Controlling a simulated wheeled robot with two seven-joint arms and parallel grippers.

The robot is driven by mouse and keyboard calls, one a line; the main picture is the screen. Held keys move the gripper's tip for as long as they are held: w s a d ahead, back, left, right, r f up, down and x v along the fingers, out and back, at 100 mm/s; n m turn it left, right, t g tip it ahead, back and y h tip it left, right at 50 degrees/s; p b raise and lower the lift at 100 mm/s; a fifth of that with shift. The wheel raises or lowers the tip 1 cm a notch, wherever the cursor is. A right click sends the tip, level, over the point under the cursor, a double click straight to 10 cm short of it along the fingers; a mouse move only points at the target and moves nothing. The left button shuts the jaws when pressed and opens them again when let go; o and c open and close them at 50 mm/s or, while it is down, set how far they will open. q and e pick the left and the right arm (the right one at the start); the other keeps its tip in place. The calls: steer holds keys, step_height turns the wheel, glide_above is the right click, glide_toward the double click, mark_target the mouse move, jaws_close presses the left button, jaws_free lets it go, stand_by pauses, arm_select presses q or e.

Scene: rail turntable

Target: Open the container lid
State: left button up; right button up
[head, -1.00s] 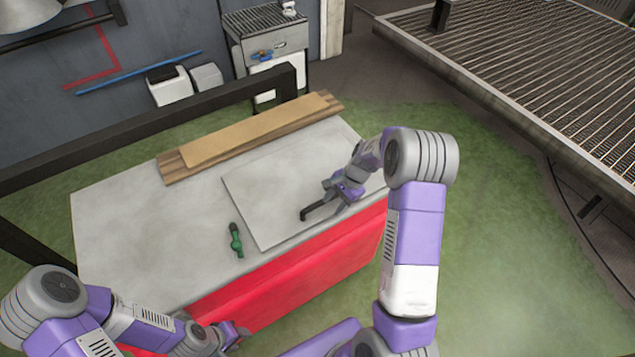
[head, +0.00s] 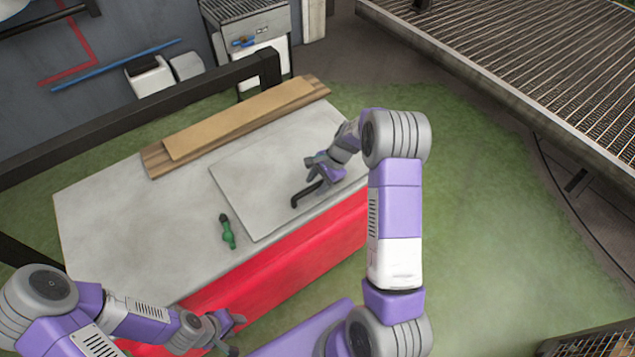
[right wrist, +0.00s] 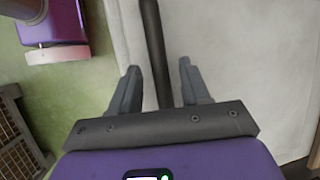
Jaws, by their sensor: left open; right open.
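The container is a red box (head: 280,262) with a grey top (head: 120,215). Its lid (head: 245,190) is a flat grey panel at the right of the top and appears closed, lying flat. A black bar handle (head: 303,196) stands on the lid near its front right. My right gripper (head: 314,172) is open at the handle. In the right wrist view, the handle (right wrist: 155,45) runs between the two spread fingers of the right gripper (right wrist: 158,88), apart from both. My left gripper (head: 236,332) is open and empty, low in front of the box.
A green bottle-like object (head: 227,232) lies on the top just left of the lid. Wooden planks (head: 235,125) lie along the back edge. A dark rail (head: 130,125) runs behind the box. Green ground to the right is clear.

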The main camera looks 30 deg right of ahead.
jaws_close()
steer(key=shift+r, duration=0.1)
